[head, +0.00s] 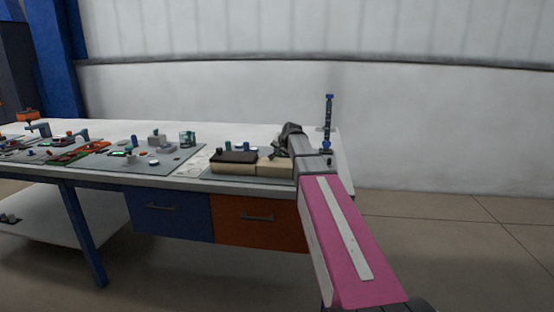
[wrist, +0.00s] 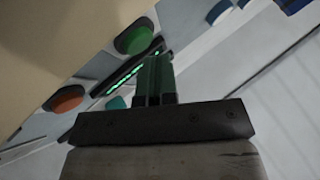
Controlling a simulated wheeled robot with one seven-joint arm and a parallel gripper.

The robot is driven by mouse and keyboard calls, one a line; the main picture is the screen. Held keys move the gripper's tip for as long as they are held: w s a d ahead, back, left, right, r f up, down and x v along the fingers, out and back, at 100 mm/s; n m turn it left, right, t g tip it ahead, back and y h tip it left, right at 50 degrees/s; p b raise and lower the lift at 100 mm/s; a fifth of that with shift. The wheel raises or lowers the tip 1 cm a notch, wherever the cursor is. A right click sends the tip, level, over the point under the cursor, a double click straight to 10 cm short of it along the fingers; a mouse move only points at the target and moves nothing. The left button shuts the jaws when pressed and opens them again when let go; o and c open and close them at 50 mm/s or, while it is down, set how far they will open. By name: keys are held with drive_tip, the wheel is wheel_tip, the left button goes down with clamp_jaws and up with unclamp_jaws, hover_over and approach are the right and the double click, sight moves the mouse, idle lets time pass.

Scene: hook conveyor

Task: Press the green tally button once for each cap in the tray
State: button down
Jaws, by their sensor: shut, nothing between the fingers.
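A round green button (wrist: 135,37) sits at the upper left of the wrist view, on a pale panel. A dark display (wrist: 128,72) with lit green marks runs beside it. The marks are too slanted to read. My gripper (wrist: 156,62) is shut and empty, with its fingertips over the display side, just right of the green button. I cannot tell how high they are above the panel. In the head view a low dark-topped box (head: 233,157), possibly the tray, has a green piece (head: 228,145) and a blue piece (head: 246,147) on it. Its contents cannot be counted.
An orange-red button (wrist: 66,99) lies lower left in the wrist view. A beige block (head: 275,165) adjoins the dark box. A blue post (head: 328,120) rises at the bench's right end. Several small devices crowd the grey mat (head: 180,158).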

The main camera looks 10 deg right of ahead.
drive_tip(key=shift+s+f, duration=0.25)
drive_tip(key=shift+f, duration=0.4)
drive_tip(key=shift+s+a+f, duration=0.15)
drive_tip(key=shift+f, duration=0.1)
idle(0.9)
drive_tip(key=shift+a+r, duration=0.1)
drive_tip(key=shift+r, duration=0.2)
idle(0.3)
drive_tip(key=shift+w+r, duration=0.2)
drive_tip(key=shift+r, duration=0.45)
drive_tip(key=shift+w+r, duration=0.15)
drive_tip(key=shift+r, duration=1.75)
drive_tip(key=shift+d+r, duration=0.1)
drive_tip(key=shift+d, duration=0.1)
drive_tip(key=shift+w+r, duration=0.1)
